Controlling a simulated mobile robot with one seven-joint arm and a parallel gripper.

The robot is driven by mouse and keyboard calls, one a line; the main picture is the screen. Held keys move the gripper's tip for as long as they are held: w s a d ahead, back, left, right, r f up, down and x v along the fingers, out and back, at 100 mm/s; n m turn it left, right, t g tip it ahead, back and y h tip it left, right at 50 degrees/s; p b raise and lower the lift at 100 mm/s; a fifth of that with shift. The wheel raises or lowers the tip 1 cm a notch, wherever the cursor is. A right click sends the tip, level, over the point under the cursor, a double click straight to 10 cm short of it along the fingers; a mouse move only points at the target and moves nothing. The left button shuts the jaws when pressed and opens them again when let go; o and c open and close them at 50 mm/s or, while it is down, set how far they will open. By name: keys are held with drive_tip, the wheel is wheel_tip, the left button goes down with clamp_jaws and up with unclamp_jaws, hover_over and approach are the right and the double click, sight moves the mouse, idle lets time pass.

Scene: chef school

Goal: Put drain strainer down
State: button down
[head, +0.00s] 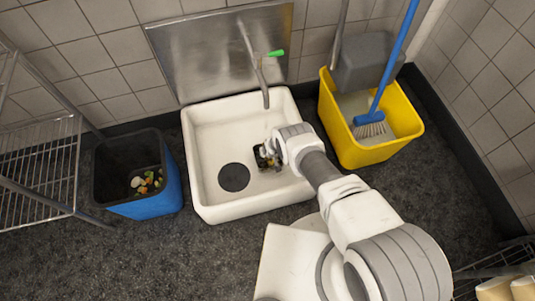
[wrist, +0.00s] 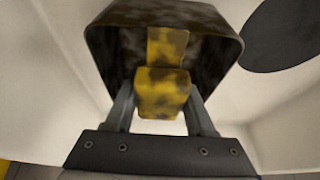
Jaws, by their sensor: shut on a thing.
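The drain strainer is a dark, stained square basket with a worn yellow handle block. In the wrist view the strainer (wrist: 215,45) fills the upper middle, and my gripper (wrist: 160,100) is shut on its yellow handle. In the head view my gripper (head: 272,152) reaches into the white sink (head: 206,128). The strainer (head: 262,160) shows there as a small dark shape, partly hidden by my gripper. The round dark drain hole (head: 234,177) lies to the left of the strainer and is uncovered. I cannot tell whether the strainer touches the sink floor.
A tap (head: 264,85) with a green lever hangs over the sink's back. A blue bin (head: 150,206) with food scraps stands at left, beside a wire rack (head: 45,165). A yellow bucket (head: 365,153) with a blue-handled brush (head: 370,122) stands at right.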

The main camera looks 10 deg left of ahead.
drive_tip(key=shift+c, duration=1.2)
unclamp_jaws()
drive_tip(key=shift+r, duration=0.1)
drive_tip(key=p+v, duration=0.7)
drive_tip(key=v, duration=0.4)
drive_tip(key=shift+r, duration=0.1)
drive_tip(key=shift+s+d+r+p, duration=0.1)
drive_tip(key=shift+s+r+p, duration=0.1)
drive_tip(key=shift+r+p, duration=0.2)
drive_tip(key=shift+s+f, duration=0.1)
